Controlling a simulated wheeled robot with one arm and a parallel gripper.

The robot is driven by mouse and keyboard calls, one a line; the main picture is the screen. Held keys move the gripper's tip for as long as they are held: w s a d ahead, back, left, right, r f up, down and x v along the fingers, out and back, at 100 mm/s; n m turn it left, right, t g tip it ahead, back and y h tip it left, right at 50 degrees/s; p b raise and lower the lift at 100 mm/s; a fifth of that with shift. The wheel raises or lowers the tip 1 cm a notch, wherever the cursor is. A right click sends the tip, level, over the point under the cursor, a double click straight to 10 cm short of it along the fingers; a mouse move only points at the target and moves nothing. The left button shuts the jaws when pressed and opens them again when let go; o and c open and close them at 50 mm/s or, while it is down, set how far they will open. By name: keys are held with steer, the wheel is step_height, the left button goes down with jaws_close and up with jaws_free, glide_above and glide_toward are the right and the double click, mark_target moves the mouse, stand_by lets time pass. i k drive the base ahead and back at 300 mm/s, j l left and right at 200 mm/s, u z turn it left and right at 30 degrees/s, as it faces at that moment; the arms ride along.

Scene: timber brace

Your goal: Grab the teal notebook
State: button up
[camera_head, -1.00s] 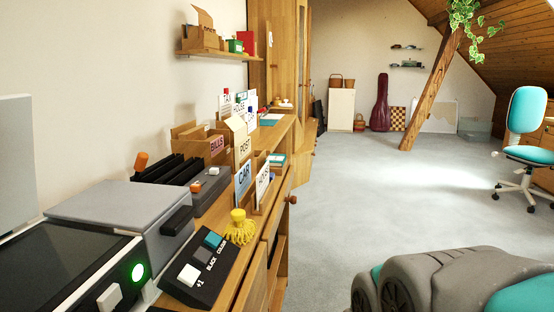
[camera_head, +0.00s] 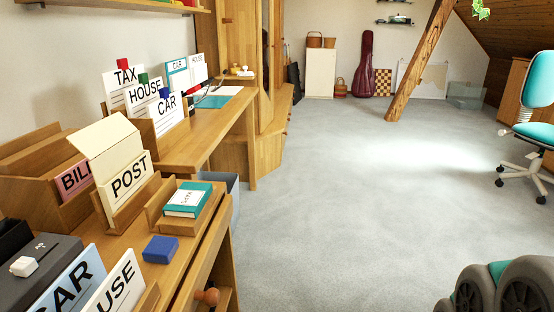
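A small teal notebook (camera_head: 188,199) with a white label and pale page edges lies in a low wooden tray (camera_head: 167,224) on the desk, left of the picture's middle. It lies flat, close to the desk's right edge. Another teal-edged item, a flat sheet or folder (camera_head: 214,101), lies farther back on the desk. My gripper is not in view, so its state does not show.
A blue block (camera_head: 160,249) sits in front of the tray. A cream POST box (camera_head: 119,173) stands left of it, with label cards (camera_head: 70,286) in front. A grey bin (camera_head: 232,188) stands below the desk edge. The floor (camera_head: 350,200) to the right is clear.

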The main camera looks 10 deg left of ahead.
mark_target(189, 199)
steer(key=i+u, duration=0.25)
steer(key=i, duration=0.15)
steer(key=i+l+u, duration=0.2)
steer(key=i, duration=0.25)
steer(key=i+l+u, duration=0.25)
steer(key=i, duration=0.15)
